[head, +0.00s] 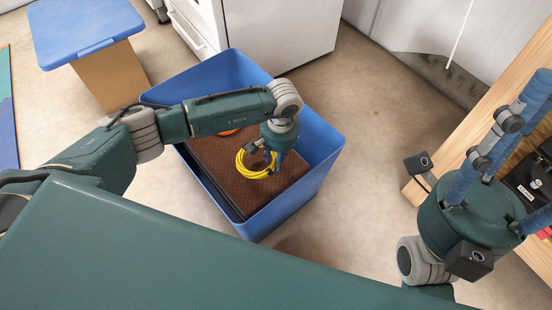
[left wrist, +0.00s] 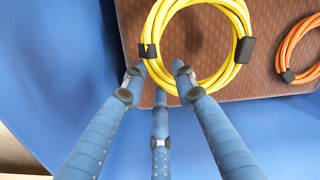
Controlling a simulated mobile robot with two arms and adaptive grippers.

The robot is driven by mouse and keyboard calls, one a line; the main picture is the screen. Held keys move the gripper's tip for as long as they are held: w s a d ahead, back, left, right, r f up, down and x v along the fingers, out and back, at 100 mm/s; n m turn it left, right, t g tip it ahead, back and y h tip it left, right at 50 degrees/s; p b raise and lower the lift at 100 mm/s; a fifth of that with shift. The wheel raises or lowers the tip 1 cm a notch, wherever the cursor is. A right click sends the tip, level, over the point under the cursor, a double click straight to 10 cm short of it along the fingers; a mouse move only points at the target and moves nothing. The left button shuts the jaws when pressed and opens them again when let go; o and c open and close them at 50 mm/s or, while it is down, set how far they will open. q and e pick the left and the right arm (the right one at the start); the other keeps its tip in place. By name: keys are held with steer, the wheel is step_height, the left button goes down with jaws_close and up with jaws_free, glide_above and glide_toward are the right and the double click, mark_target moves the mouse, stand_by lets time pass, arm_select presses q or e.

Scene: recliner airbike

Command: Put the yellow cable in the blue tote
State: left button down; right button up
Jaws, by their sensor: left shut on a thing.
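The yellow cable (head: 248,168) is a coil with black ties, inside the blue tote (head: 318,160) in the head view. It lies over a brown textured surface in the tote. My left gripper (head: 271,162) reaches down into the tote and is shut on the cable at its near edge. In the left wrist view the yellow cable (left wrist: 152,62) shows beyond the blue fingers of my left gripper (left wrist: 160,82). I cannot tell whether the coil touches the brown surface. My right gripper (head: 505,150) is at the right, near the wooden table, its fingers spread.
An orange cable (left wrist: 287,50) lies in the tote on the brown surface (left wrist: 270,20). A wooden table (head: 480,125) with a black case (head: 530,180) stands at the right. A blue-topped box (head: 85,30) and a white cabinet (head: 280,30) stand behind.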

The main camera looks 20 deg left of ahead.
stand_by(0.3)
arm_select(q)
steer(key=c, duration=1.3)
jaws_free()
